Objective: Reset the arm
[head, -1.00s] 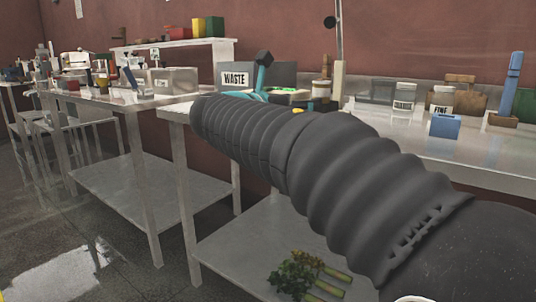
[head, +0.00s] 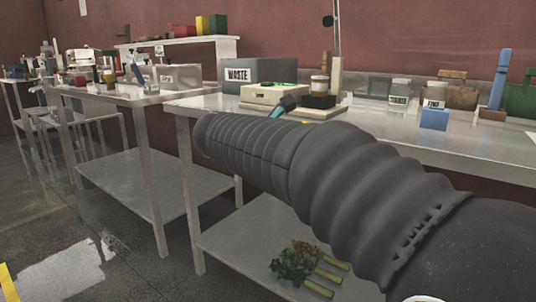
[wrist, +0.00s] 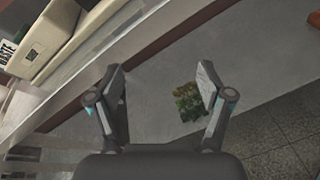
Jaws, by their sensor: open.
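My gripper (wrist: 161,85) shows in the wrist view with its two fingers spread apart and nothing between them. It points down past the table's edge, with the green leafy vegetables (wrist: 187,101) on the lower shelf showing beyond the fingers. In the head view my arm in its dark ribbed sleeve crosses in front of the steel table (head: 470,150). Only a small dark and teal piece of the gripper (head: 284,107) shows above the sleeve; the rest is hidden.
On the table stand a grey WASTE bin (head: 260,75), a cream powder machine (head: 272,95) with a jar (head: 319,84), labelled jars (head: 399,91), a blue block (head: 434,119) and a wooden holder (head: 493,113). The vegetables (head: 312,268) lie on the lower shelf. Floor at left is clear.

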